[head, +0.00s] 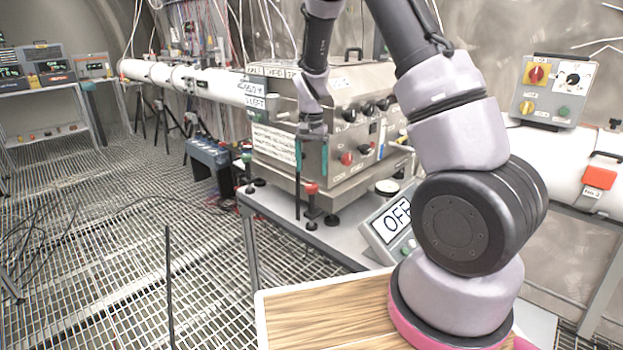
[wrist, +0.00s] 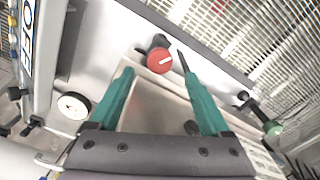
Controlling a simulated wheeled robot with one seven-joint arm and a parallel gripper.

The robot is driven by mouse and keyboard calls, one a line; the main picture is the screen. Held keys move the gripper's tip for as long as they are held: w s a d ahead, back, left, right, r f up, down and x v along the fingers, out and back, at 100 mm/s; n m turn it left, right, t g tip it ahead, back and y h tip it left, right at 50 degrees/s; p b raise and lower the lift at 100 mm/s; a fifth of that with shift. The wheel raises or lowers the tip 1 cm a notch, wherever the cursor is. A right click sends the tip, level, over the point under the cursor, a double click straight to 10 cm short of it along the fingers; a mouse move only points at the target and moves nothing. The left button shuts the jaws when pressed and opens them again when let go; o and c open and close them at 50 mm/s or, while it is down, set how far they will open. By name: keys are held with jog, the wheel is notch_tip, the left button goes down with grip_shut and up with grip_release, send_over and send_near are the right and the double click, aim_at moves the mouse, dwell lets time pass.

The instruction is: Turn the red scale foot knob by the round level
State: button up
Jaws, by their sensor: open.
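The red scale foot knob (head: 312,188), with a white mark on its top, stands on a dark foot near the front edge of the grey table. In the wrist view the red knob (wrist: 160,61) appears between and slightly beyond the teal fingertips. My gripper (head: 311,172) points down over it, open and empty; contact cannot be made out. In the wrist view my gripper (wrist: 156,74) has its fingers spread to either side. The white round level (head: 387,187) lies to the right of the knob and also shows in the wrist view (wrist: 73,105).
A steel cabinet (head: 275,150) stands close behind the gripper. A tilted OFF display (head: 392,222) stands to the right. A green knob (wrist: 272,128) is at another corner. A wooden-topped surface (head: 320,315) is in front. Grated floor (head: 200,270) lies open at left.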

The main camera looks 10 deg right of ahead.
notch_tip(320, 180, up, 5)
jog(key=shift+r, duration=0.1)
dwell(0.3)
jog(key=s+d+r+t+y, duration=0.1)
jog(key=s+d+r+t, duration=0.1)
jog(key=s+r, duration=0.45)
jog(key=s+d+r+t+y, duration=0.1)
jog(key=s+r, duration=0.2)
jog(key=r, duration=0.7)
jog(key=s+d+r+n+t, duration=0.1)
jog(key=s+r, duration=0.3)
jog(key=s, duration=0.4)
jog(key=s+d+r+t, duration=0.1)
jog(key=s+r+t, duration=0.2)
jog(key=s, duration=0.5)
jog(key=shift+s+d+r+n, duration=0.35)
jog(key=shift+s+r+n, duration=0.05)
